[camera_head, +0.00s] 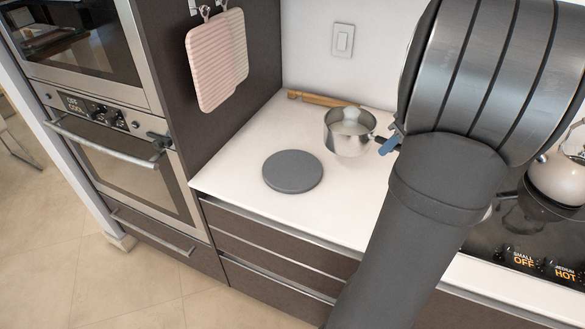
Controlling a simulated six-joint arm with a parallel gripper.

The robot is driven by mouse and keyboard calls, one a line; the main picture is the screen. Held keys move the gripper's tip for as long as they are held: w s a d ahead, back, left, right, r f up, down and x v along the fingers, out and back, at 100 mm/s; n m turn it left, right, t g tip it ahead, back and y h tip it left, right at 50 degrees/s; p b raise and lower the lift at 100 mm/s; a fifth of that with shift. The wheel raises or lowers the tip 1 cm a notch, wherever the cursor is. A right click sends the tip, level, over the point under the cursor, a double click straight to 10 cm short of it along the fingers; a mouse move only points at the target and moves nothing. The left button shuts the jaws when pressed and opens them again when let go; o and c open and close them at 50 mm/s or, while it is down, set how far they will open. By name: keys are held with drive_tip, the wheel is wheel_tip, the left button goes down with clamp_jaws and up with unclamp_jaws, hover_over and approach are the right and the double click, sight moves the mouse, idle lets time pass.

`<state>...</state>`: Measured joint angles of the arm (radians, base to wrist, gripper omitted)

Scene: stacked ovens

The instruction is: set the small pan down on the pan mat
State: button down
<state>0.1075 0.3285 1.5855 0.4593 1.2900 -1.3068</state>
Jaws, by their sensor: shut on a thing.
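The small pan (347,140) is a shiny steel pan with a dark handle, in the middle of the picture over the white counter. The pan mat (292,171) is a dark grey round disc lying flat on the counter, to the left of the pan and nearer the front edge. Its top is bare. My gripper (390,144) shows only in part, with a blue piece at the pan's handle on the right side; it is shut on the handle. My dark arm hides the rest of the gripper. I cannot tell whether the pan touches the counter.
A wooden rolling-pin-like object (318,99) lies at the back wall. Pink pot holders (216,62) hang on the dark cabinet side at left. Stacked ovens (125,150) stand left of the counter. A kettle (558,176) stands on the stove at right. Counter around the mat is clear.

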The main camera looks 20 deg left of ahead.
sight(341, 140)
drive_tip(key=s+r+n+g, duration=0.1)
drive_tip(key=s+r+n, duration=0.15)
drive_tip(key=s, duration=0.25)
drive_tip(key=shift+n, duration=0.45)
drive_tip(key=shift+w+a+f, duration=0.3)
drive_tip(key=shift+a+f, duration=1.6)
drive_tip(key=shift+a, duration=0.15)
drive_tip(key=shift+w+a+f, duration=0.25)
drive_tip(key=shift+a+f, duration=1.6)
drive_tip(key=shift+a, duration=0.2)
drive_tip(key=shift+w+a+f, duration=0.3)
drive_tip(key=shift+a+f, duration=1.6)
drive_tip(key=shift+a, duration=0.15)
drive_tip(key=c, duration=1.3)
unclamp_jaws()
drive_tip(key=shift+f, duration=0.15)
drive_tip(key=v, duration=1.2)
drive_tip(key=shift+w, duration=0.2)
